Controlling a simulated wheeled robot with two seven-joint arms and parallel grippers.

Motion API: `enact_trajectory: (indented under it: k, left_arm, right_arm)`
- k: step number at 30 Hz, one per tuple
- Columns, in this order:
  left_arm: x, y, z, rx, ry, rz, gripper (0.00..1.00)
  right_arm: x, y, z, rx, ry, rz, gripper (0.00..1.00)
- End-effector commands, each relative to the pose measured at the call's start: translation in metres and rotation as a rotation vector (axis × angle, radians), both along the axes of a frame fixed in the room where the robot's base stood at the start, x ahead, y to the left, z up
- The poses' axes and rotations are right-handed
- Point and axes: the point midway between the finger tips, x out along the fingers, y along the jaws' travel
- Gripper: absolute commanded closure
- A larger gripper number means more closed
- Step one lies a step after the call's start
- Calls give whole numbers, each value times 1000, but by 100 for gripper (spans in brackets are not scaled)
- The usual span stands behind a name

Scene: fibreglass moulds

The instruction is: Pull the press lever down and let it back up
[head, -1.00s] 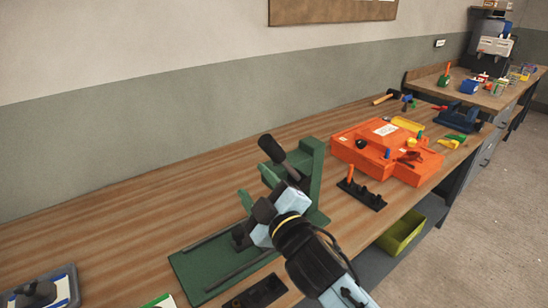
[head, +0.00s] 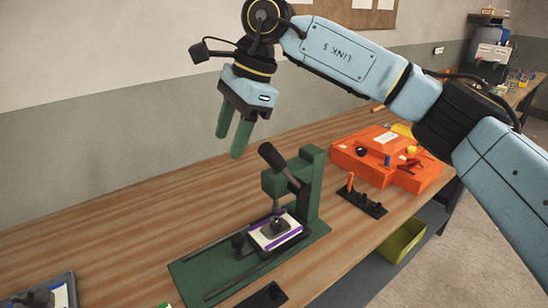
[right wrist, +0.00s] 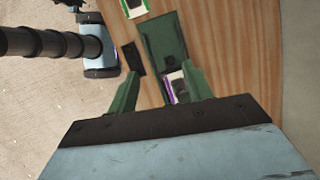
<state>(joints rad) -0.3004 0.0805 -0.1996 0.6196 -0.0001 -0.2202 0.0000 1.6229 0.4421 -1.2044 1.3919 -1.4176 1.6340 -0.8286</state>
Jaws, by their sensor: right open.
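The green press (head: 311,185) stands on the bench on a green base plate (head: 190,272). Its black lever (head: 273,158) slants up and to the left, with the thick grip at the top. A white and purple piece (head: 262,238) with a dark lump on it lies on the carriage below the ram, and shows in the right wrist view (right wrist: 170,88). My right gripper (head: 232,133) is open and empty in the air, above and left of the lever, apart from it. Its green fingers (right wrist: 160,75) also show in the right wrist view. My left gripper is not seen.
An orange case (head: 365,155) sits right of the press, with a small black rack (head: 362,200) before it. A dark block (head: 262,298) lies by the base plate's front edge. A grey tray (head: 62,290) is at lower left. The bench behind the press is clear.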

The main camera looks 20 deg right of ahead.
Motion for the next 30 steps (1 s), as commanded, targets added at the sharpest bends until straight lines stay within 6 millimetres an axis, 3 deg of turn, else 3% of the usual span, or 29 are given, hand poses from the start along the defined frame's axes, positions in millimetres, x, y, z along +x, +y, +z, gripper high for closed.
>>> enact_trajectory:
  k: [1,4,6,10,14,24,30]
  left_arm:
    - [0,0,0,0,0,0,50]
    - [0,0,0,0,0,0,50]
    - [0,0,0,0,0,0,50]
    - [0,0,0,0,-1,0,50]
    - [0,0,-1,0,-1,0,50]
    - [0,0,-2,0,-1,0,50]
    - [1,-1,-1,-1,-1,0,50]
  right_arm:
    - [6,-24,15,-97,-29,-22,50]
    - [11,-60,35,-237,-50,-54,50]
    - [12,-76,45,-298,-55,-72,50]
    - [12,-89,47,-344,-56,-85,50]
    - [13,-89,30,-346,-52,-84,50]
    - [20,-86,-40,-343,-53,-84,50]
    - [24,-85,-69,-342,-53,-84,50]
